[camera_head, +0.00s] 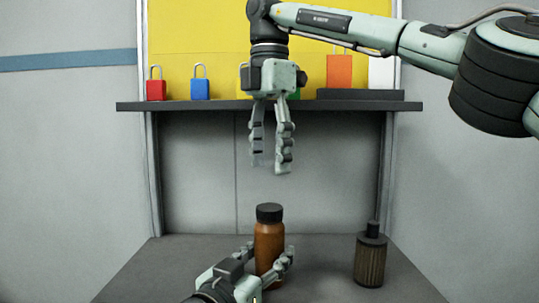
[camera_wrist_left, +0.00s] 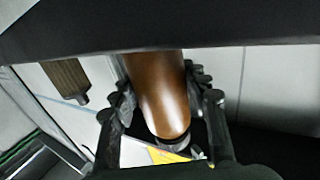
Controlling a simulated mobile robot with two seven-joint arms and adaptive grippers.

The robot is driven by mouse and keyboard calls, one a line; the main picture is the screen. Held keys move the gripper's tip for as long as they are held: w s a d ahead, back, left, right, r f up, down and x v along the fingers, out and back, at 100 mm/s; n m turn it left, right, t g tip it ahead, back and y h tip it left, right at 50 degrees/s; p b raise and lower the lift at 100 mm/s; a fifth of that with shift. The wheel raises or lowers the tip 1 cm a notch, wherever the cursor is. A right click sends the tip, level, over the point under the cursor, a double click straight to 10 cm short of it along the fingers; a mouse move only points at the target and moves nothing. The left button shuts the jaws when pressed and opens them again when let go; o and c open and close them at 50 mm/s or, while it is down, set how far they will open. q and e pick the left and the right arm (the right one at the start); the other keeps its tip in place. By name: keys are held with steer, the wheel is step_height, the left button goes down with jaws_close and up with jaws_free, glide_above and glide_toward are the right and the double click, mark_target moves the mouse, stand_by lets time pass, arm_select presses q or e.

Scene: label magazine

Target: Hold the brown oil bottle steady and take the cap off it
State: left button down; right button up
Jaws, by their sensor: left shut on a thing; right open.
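The brown oil bottle (camera_head: 268,243) stands upright on the grey table, with its black cap (camera_head: 269,212) on top. My left gripper (camera_head: 272,262) is shut around the bottle's body from the front left. The left wrist view shows the brown bottle (camera_wrist_left: 158,90) between the fingers of my left gripper (camera_wrist_left: 160,118); the cap is mostly hidden there. My right gripper (camera_head: 270,168) hangs pointing down above the cap, open and empty, with a clear gap between its fingertips and the cap.
A dark ribbed bottle (camera_head: 370,260) stands on the table (camera_head: 325,285) to the right. A dark shelf (camera_head: 190,106) crosses behind my right gripper. The table between the two bottles is clear.

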mark_target(269, 207)
steer(key=m, duration=0.6)
steer(key=shift+f, duration=0.15)
steer(key=shift+m, duration=0.3)
steer(key=shift+f, duration=3.9)
